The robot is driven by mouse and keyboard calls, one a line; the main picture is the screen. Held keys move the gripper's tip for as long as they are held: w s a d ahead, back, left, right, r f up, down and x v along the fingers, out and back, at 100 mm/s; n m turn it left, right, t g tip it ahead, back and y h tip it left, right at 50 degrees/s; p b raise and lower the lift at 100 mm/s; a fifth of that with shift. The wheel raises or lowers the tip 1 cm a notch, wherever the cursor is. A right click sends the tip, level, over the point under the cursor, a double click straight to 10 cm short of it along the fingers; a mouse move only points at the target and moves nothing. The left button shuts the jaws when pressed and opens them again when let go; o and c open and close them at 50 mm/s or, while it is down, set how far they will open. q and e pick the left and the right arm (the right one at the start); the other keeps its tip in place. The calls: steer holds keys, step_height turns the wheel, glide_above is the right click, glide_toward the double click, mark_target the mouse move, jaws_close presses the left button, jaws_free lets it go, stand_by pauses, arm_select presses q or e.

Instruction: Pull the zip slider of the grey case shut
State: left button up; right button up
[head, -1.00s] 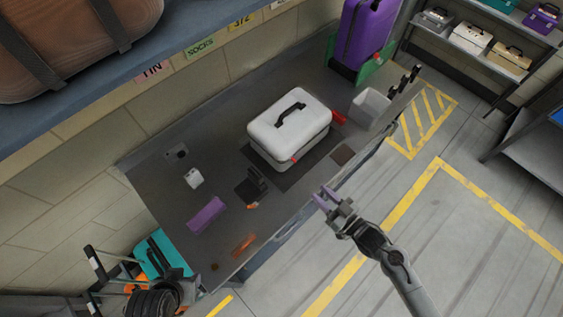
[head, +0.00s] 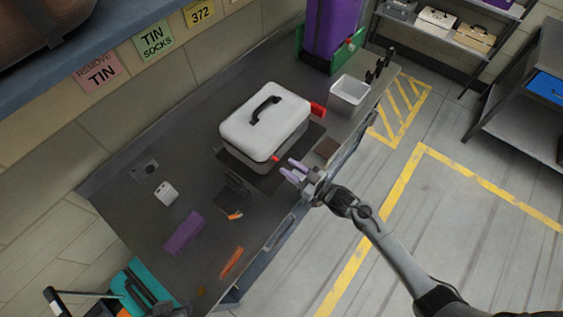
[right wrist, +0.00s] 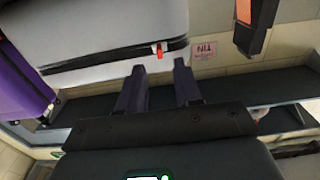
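The grey case (head: 262,125) is pale, with a black top handle, and stands on the workbench. Its small red zip slider (head: 275,158) hangs on the dark zip line near the case's front right corner. In the right wrist view the slider (right wrist: 159,49) shows against the zip of the case (right wrist: 105,28). My right gripper (head: 291,168) is open and empty, just in front of the slider. In the right wrist view its two purple fingers (right wrist: 160,68) are apart, with the slider just beyond their tips. My left gripper is not in view.
The workbench (head: 140,222) holds a red piece (head: 317,110) beside the case, a white bin (head: 349,92), a purple case (head: 330,28) in a green holder, a purple block (head: 184,233) and an orange strip (head: 231,263).

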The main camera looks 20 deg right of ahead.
mark_target(275, 158)
steer(key=shift+x, duration=2.15)
steer(key=shift+c, duration=0.5)
jaws_close()
